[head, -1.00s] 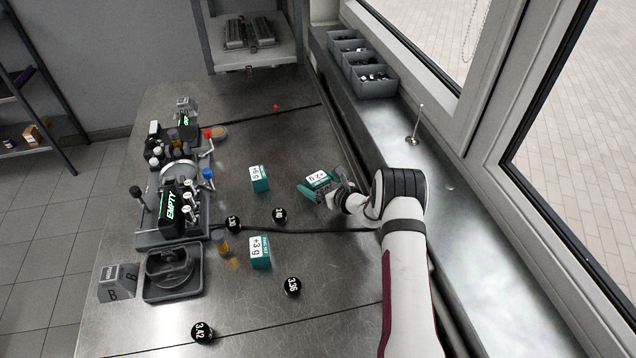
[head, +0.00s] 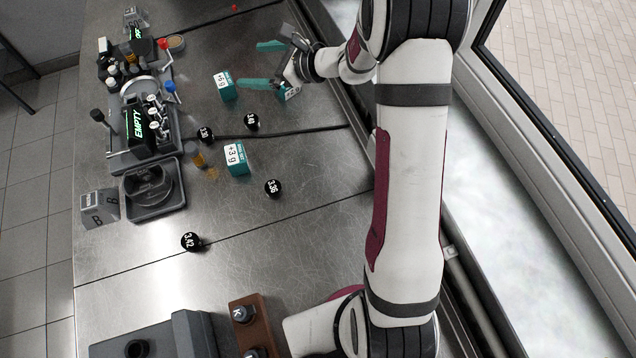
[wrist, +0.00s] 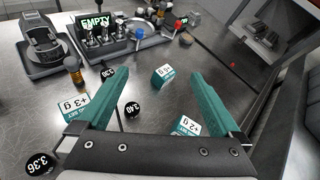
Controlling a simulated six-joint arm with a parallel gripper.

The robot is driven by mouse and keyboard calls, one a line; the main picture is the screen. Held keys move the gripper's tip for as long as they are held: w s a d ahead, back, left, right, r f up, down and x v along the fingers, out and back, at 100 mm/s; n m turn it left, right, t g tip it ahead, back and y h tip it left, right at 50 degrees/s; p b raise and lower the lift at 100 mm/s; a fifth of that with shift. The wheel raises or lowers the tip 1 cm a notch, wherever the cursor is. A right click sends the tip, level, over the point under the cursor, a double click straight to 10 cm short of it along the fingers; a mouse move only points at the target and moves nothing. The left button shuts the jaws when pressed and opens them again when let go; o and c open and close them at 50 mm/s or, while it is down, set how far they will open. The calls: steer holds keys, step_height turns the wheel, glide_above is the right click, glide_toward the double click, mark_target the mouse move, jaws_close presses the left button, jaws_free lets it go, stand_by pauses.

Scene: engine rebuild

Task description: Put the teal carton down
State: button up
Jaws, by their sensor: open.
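Three teal-and-white cartons show on the metal bench. The +2 g carton (head: 291,93) stands beside my gripper (head: 248,64), partly hidden by it in the head view. In the wrist view this +2 g carton (wrist: 186,127) is near the base of the right finger, apart from any grip. My gripper's teal fingers are spread wide and empty. A second carton (head: 225,87) stands to the left, beyond the fingertips; in the wrist view it (wrist: 163,75) appears between them. The +3 g carton (head: 236,160) stands nearer the camera.
Several black numbered balls, one marked 3.36 (head: 273,189), lie around the cartons. An amber vial (head: 195,155) stands near the +3 g carton. A device reading EMPTY (head: 138,122) and a dark tray (head: 155,205) line the left side. Bare bench lies at front centre.

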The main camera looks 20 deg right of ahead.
steer(key=s+a+r+n+g, duration=0.4)
steer(key=s+a+n, duration=0.15)
steer(key=s, duration=0.45)
steer(key=s+a+r+n+g, duration=0.35)
steer(key=s+n, duration=0.25)
steer(key=s, duration=0.5)
steer(key=s+d+f+n+g+h, duration=0.1)
steer(key=s+d+n+h, duration=0.2)
steer(key=s, duration=0.6)
steer(key=s+d+f+n+g+h, duration=0.1)
steer(key=s+d+n+h, duration=0.3)
steer(key=s, duration=0.5)
steer(key=shift+s+d+f+n, duration=0.25)
steer(key=shift+d+f+n, duration=0.15)
steer(key=shift+f, duration=0.3)
steer(key=shift+g, duration=0.25)
steer(key=shift+c, duration=0.6)
